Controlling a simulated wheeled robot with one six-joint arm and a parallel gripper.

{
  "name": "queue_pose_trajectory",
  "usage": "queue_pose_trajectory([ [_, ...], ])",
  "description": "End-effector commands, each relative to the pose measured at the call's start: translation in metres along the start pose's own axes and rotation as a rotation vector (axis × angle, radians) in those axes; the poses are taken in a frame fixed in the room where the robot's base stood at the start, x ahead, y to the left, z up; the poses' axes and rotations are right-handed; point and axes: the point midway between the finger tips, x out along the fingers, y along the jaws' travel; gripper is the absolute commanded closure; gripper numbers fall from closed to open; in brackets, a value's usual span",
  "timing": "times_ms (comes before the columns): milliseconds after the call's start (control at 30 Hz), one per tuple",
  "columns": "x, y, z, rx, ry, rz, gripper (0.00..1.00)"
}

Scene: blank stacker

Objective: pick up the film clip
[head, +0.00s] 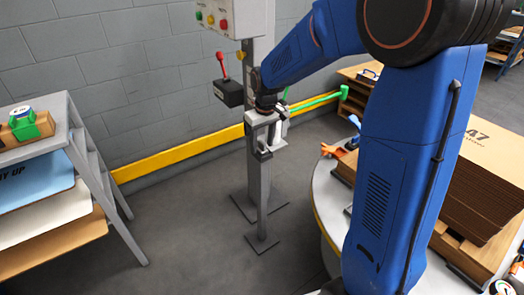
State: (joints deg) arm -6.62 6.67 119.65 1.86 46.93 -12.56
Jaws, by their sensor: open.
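My gripper (272,147) hangs at the end of my blue arm in the middle of the head view, in front of the grey post. Its two fingers are apart, and I see nothing between them. I cannot single out the film clip with certainty. A small orange object (333,149) lies at the left rim of the round table (322,190), right of my gripper and apart from it. A small blue piece (355,122) shows just behind it. My arm hides much of the table top.
A grey post with a control box (222,16) and a red-handled lever (224,80) stands behind my gripper. A green bar (318,102) sticks out at its right. A sheet rack (78,150) stands left. Stacked cardboard (487,185) is at right. Floor between rack and post is clear.

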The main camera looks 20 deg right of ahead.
Motion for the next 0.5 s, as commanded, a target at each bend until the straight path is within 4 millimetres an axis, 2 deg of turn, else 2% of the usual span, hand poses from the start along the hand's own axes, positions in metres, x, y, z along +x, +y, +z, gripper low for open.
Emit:
queue_pose_trajectory([
  [200,0.0003,0.0000,-0.0001,0.000,0.000,0.000,0.54],
  [400,0.0001,0.0000,-0.0001,0.000,0.000,0.000,0.99],
  [500,-0.0001,0.0000,-0.0002,0.000,0.001,0.000,0.99],
])
